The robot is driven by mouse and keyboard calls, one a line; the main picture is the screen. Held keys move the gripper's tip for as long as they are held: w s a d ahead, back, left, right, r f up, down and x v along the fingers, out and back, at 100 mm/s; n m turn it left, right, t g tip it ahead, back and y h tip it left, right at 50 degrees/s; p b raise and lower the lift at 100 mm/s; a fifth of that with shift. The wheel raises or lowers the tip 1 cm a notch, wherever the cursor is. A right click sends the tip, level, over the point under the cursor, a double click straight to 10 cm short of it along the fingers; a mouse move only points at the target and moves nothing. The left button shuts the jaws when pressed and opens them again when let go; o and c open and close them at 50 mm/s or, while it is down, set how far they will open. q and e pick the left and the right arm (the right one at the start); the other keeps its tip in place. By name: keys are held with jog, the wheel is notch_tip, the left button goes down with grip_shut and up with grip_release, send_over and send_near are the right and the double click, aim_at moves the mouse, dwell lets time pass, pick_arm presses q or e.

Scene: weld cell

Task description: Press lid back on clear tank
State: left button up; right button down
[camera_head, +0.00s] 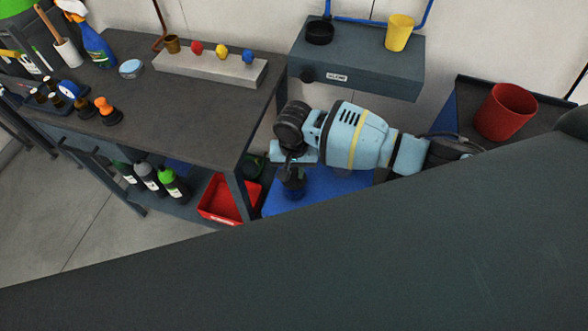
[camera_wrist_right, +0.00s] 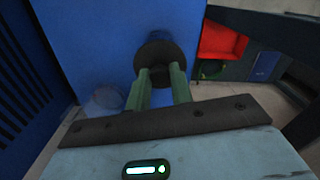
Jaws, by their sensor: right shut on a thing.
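My right gripper (camera_wrist_right: 161,82) shows in the right wrist view with its two green fingers closed on a dark round lid (camera_wrist_right: 158,53). The lid is held in front of a blue surface (camera_wrist_right: 90,35). A faint, see-through rounded shape (camera_wrist_right: 106,99), perhaps the clear tank, is left of the fingers, apart from the lid in the picture. In the head view my right gripper (camera_head: 292,180) points down over the blue surface (camera_head: 325,192), and what it holds is hard to make out. My left gripper is not in view.
A dark workbench (camera_head: 160,105) with bottles and a grey block of coloured knobs (camera_head: 210,68) stands left. A red tray (camera_head: 222,203) is on its lower shelf. A grey box (camera_head: 355,62) bears a yellow cup (camera_head: 399,33). A red bucket (camera_head: 505,111) stands right.

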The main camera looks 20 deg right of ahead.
jog(key=c, duration=0.7)
grip_release()
jog(key=shift+r+p, duration=0.7)
jog(key=shift+r, duration=1.75)
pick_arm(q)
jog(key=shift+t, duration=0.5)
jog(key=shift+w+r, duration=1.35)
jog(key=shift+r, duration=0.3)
pick_arm(e)
jog(key=shift+r, duration=1.05)
grip_shut()
